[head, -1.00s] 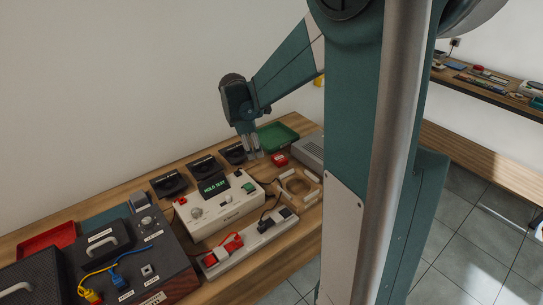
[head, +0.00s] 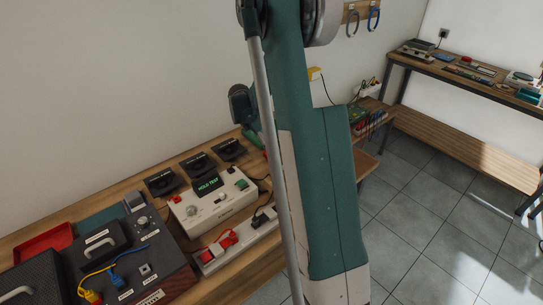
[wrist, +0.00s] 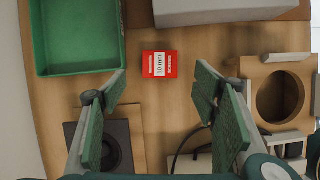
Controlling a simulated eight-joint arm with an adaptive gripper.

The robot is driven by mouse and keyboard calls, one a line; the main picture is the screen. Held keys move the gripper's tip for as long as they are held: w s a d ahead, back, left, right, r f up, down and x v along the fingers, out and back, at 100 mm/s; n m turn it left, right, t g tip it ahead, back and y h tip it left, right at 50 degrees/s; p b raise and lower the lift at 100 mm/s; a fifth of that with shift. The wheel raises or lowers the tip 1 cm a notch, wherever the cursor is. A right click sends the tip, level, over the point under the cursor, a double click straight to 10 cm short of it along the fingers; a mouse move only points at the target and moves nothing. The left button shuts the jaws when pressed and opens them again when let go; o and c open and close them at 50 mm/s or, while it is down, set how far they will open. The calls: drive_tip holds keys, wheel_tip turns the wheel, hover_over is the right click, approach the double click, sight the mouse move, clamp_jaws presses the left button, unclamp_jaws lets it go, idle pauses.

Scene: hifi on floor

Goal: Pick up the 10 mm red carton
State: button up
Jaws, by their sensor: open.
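The red carton (wrist: 160,64), with a white label reading "10 mm", lies on the wooden bench in the wrist view, near the upper middle. My gripper (wrist: 160,88) is open, its two green-padded fingers spread to the left and right. The carton shows in the gap between them, slightly beyond the fingertips, with nothing held. In the head view my arm hides the gripper's fingers and the carton.
A green tray (wrist: 78,38) lies left of the carton. A grey box (wrist: 225,8) stands beyond it at upper right. A wooden fixture with a round hole (wrist: 252,100) is to the right. A black device (wrist: 112,132) sits at lower left, and a cable runs below the carton.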

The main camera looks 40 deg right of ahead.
drive_tip(key=shift+d+f, duration=0.3)
drive_tip(key=shift+f, duration=0.05)
drive_tip(key=shift+x, duration=1.3)
drive_tip(key=shift+b+x, duration=0.9)
drive_tip(key=shift+x, duration=1.7)
drive_tip(key=c, duration=1)
drive_tip(key=shift+c, duration=0.2)
wheel_tip(320, 180, up, 10)
drive_tip(key=p, duration=0.2)
